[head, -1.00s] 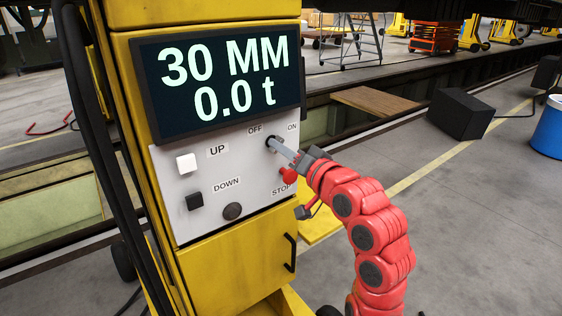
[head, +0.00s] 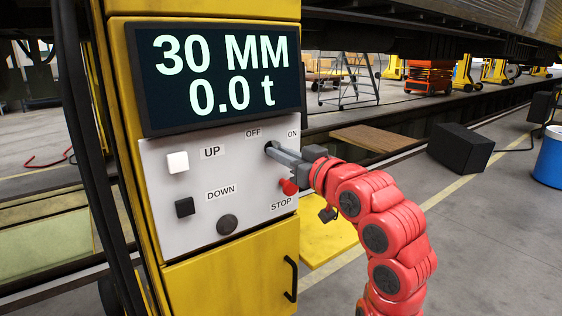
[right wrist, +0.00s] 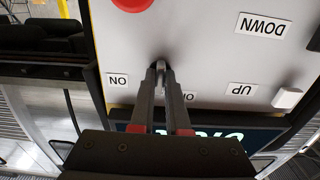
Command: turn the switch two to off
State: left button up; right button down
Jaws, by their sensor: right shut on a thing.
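The yellow control box has a pale panel (head: 190,201) with a switch between the OFF label (head: 253,133) and the ON label (head: 293,133). My right gripper (head: 270,149) is at this switch, its two fingers shut on the small knob. The right wrist view shows the panel upside down, with the grey switch knob (right wrist: 160,69) between the fingertips. The fingers partly cover the OFF label there. The fingers hide most of the knob in the head view, so its exact angle is unclear. My left gripper is not in view.
The display (head: 215,75) reads 30 MM and 0.0 t. A white UP button (head: 177,162), a dark DOWN button (head: 184,207) and a red STOP button (head: 289,187) are on the panel. STOP sits just below my right fingers. A black box (head: 466,148) stands on the floor behind.

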dwell(0.3)
jog(key=c, duration=0.9)
grip_release()
jog(key=v, duration=1.7)
jog(key=shift+s, duration=0.15)
jog(key=shift+d, duration=0.1)
